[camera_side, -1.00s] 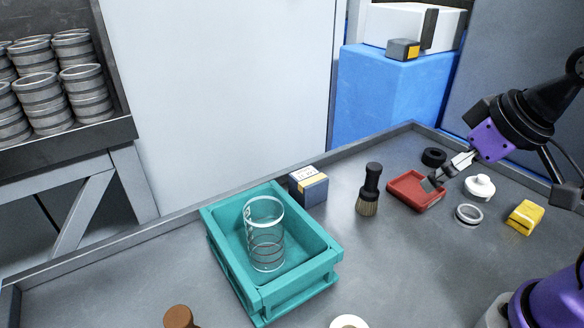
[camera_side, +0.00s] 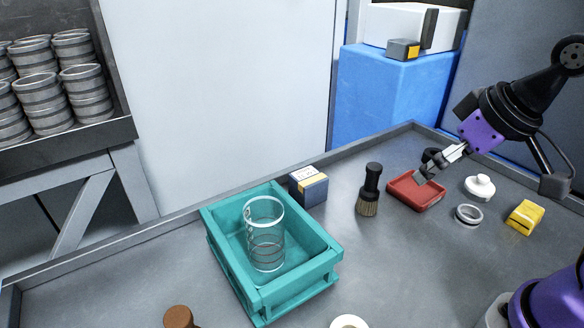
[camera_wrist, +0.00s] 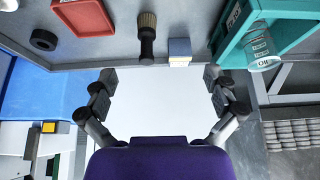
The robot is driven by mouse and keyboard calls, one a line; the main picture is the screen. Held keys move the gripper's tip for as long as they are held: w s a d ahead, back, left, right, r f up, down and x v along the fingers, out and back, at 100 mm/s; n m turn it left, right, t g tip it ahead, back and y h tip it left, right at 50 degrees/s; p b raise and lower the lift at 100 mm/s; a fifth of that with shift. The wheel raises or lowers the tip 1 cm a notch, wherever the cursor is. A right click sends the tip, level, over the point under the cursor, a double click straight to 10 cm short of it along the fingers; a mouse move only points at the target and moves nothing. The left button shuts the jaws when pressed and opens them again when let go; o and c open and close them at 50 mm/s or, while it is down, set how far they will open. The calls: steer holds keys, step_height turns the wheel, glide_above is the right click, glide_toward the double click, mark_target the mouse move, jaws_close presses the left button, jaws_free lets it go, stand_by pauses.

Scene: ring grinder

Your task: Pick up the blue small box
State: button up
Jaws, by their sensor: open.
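The blue small box (camera_side: 309,187) stands on the grey table, just behind the teal crate (camera_side: 223,258). It has a pale top with print and a yellow stripe. In the wrist view the box (camera_wrist: 180,51) lies beyond my fingers, a little right of centre. My gripper (camera_side: 426,174) is above the red tray (camera_side: 407,200), to the right of the box and apart from it. In the wrist view my gripper (camera_wrist: 160,76) has its two fingers wide apart with nothing between them.
A black-handled brush (camera_side: 369,188) stands between the box and the red tray. A clear ringed cylinder (camera_side: 266,235) is in the teal crate. A white lidded piece (camera_side: 480,186), a metal ring (camera_side: 468,215) and a yellow block (camera_side: 525,216) are at right. The table's middle front is mostly clear.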

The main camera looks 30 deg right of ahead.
steer(key=w+a+f, duration=0.2)
steer(key=w, duration=1)
steer(key=g, duration=0.1)
glide_toward(312, 179)
steer(key=f, duration=0.1)
steer(key=x, duration=0.5)
steer(key=shift+w+d, duration=0.1)
steer(key=shift+w, duration=0.2)
steer(key=x, duration=0.5)
steer(key=shift+f, duration=0.35)
steer(key=c, duration=1.3)
